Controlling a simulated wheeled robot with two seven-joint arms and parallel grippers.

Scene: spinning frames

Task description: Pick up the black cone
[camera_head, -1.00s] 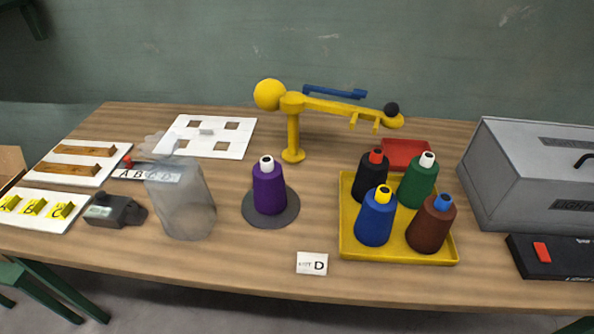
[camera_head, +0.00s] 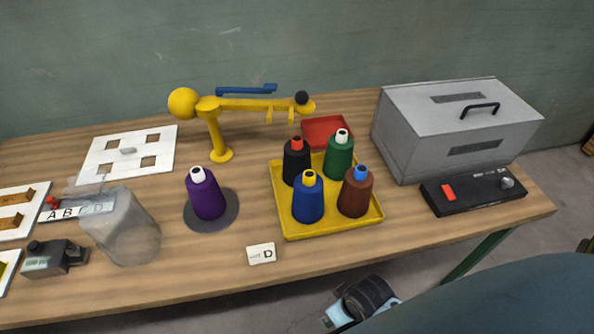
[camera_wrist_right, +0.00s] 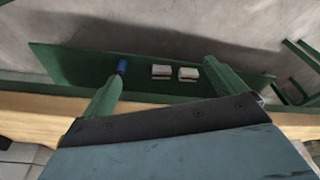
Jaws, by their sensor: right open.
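The black cone (camera_head: 296,166) with a red top stands upright in the back left part of the yellow tray (camera_head: 290,233). The blue cone (camera_head: 308,202) stands in front of it and covers part of its lower body. The green cone (camera_head: 339,158) stands to its right, and the brown cone (camera_head: 355,195) stands at the front right. My right gripper (camera_wrist_right: 163,69) is open and empty in the right wrist view, near the table's wooden edge. Part of my right arm (camera_head: 362,300) shows below the table's front edge in the head view. My left gripper is not in view.
A purple cone (camera_head: 206,196) stands on a dark disc left of the tray. A yellow arm stand (camera_head: 216,140) rises behind, its bar reaching near the black cone. A grey box (camera_head: 440,135) and black control box (camera_head: 470,190) stand at right. A D card (camera_head: 261,253) lies in front.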

